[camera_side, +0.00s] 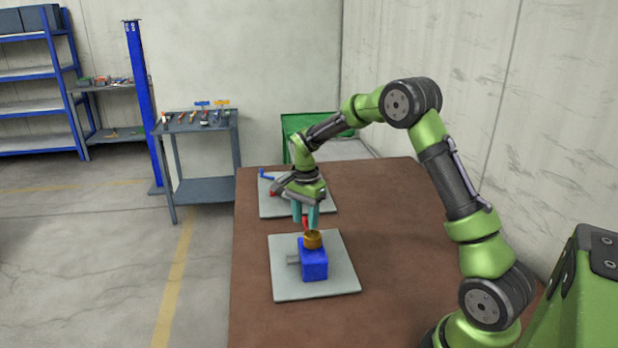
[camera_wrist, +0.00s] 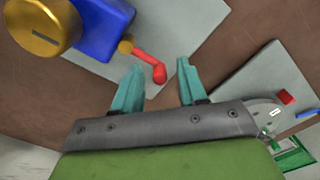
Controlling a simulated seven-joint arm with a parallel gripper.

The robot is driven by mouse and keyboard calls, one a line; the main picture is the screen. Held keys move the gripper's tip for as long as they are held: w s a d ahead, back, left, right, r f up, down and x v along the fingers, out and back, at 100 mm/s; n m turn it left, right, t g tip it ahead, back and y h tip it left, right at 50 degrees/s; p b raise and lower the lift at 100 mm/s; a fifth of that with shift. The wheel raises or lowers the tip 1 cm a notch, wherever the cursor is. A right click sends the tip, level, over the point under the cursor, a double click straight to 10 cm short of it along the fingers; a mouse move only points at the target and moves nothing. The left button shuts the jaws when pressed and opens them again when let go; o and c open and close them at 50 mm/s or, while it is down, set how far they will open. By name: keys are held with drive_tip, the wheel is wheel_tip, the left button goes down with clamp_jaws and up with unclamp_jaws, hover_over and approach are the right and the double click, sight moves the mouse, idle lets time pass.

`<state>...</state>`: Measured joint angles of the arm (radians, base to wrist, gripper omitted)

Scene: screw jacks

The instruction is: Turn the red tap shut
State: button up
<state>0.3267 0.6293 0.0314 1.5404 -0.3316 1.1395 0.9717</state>
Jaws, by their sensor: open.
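The red tap is a bent red lever (camera_wrist: 150,65) on a small brass hub (camera_wrist: 125,46), at the side of a blue block (camera_side: 314,264). A brass slotted cylinder (camera_side: 313,240) sits on the block; it also shows large at the upper left of the wrist view (camera_wrist: 42,27). My gripper (camera_side: 305,222) has teal fingers, pointing down just behind the block.
The block stands on a grey plate (camera_side: 344,278) on a brown table (camera_side: 390,235). A second grey plate (camera_side: 322,208) behind carries red and blue parts (camera_wrist: 286,97). A green bin (camera_side: 296,124) stands beyond the table.

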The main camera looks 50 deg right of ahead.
clamp_jaws()
idle(0.3)
drive_tip(key=n, duration=0.2)
drive_tip(key=w+a+n, duration=0.1)
drive_tip(key=shift+a+n, duration=0.1)
drive_tip(key=shift+n, duration=0.3)
drive_tip(key=n, duration=0.1)
drive_tip(key=a+n, duration=0.1)
drive_tip(key=n, duration=0.2)
drive_tip(key=shift+w+a+n, duration=0.15)
drive_tip(key=shift+a+n, duration=0.15)
drive_tip(key=shift+a, duration=0.05)
drive_tip(key=a+n, duration=0.1)
drive_tip(key=n, duration=0.3)
drive_tip(key=shift+a, duration=0.4)
drive_tip(key=shift+s+a+n, duration=0.25)
drive_tip(key=shift+a+n, duration=0.05)
drive_tip(key=shift+n, duration=0.75)
drive_tip(key=shift+s+a+n, duration=0.2)
drive_tip(key=shift+a+n, duration=0.1)
drive_tip(key=shift+n, duration=0.75)
